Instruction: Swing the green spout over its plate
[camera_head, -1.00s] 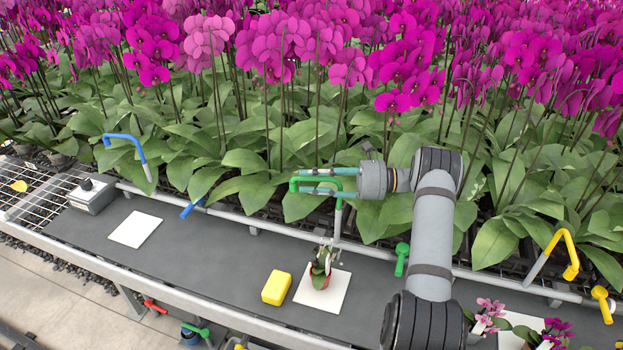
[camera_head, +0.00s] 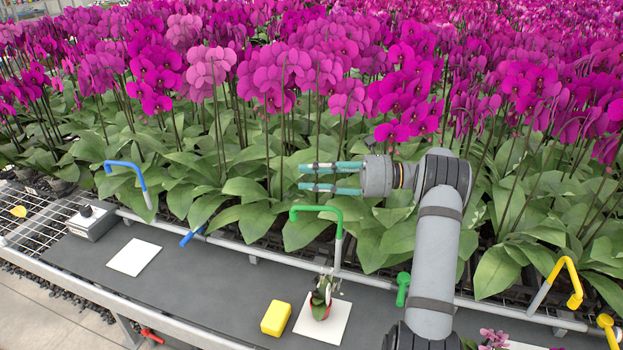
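The green spout (camera_head: 316,210) is a bent green pipe on a grey upright at the bench's back rail. Its arm runs left from the upright, roughly along the rail, and its down-turned tip is at the left end. A white plate (camera_head: 340,329) lies on the bench in front of the upright, with a small potted orchid (camera_head: 321,298) on it. In the picture, the spout's tip is behind and left of the plate. My gripper (camera_head: 305,178) is open and empty, its two teal fingers pointing left just above the spout in the picture. Contact does not show.
A yellow block (camera_head: 276,318) sits left of the plate. A green knob (camera_head: 402,289) is on the rail to the right. A blue spout (camera_head: 128,168) stands left and a yellow spout (camera_head: 563,248) right. Dense orchids (camera_head: 250,130) crowd behind the rail. The bench between the left plate and yellow block is clear.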

